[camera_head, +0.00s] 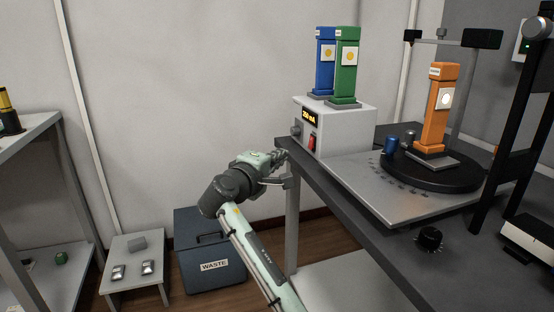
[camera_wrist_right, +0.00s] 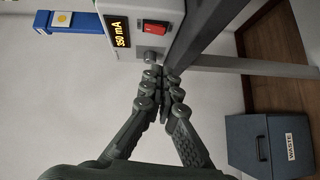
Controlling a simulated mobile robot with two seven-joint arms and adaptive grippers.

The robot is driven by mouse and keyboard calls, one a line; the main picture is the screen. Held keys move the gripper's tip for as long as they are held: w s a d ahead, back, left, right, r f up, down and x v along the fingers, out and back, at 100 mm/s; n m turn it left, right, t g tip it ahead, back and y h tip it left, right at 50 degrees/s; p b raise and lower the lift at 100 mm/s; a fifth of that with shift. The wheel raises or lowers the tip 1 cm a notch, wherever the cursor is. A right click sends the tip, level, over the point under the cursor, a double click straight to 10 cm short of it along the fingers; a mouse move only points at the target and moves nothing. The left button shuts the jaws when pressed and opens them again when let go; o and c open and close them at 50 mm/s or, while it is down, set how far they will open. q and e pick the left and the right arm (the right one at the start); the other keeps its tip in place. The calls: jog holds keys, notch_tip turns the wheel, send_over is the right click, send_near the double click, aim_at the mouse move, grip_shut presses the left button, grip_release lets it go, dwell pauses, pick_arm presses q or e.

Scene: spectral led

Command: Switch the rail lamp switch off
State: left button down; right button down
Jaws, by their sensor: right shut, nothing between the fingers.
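A white supply box (camera_head: 350,125) stands on the dark bench, with an amber display reading 350 mA. A red rocker switch (camera_head: 312,142) is on its front face; it also shows in the right wrist view (camera_wrist_right: 155,28). No label names it as the rail lamp switch, and its on or off position is hard to tell. My right gripper (camera_head: 281,156) is shut and empty, left of the box near the bench corner. In the wrist view its fingertips (camera_wrist_right: 164,76) are below the grey knob (camera_wrist_right: 152,57) and apart from the red switch. My left gripper is not in view.
Blue (camera_head: 325,60) and green (camera_head: 346,62) lamp blocks stand on the box. An orange block (camera_head: 437,110) with a bright white disc stands on a black turntable (camera_head: 460,176). A waste bin (camera_head: 212,248) and low stool (camera_head: 135,265) are on the floor at left.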

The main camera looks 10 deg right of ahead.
aim_at(302, 163)
jog(key=w+d, duration=0.1)
jog(key=d, duration=0.1)
jog(key=w+d+f, duration=0.1)
jog(key=w+d, duration=0.3)
jog(key=shift+d+f, duration=0.15)
jog(key=shift+d, duration=0.2)
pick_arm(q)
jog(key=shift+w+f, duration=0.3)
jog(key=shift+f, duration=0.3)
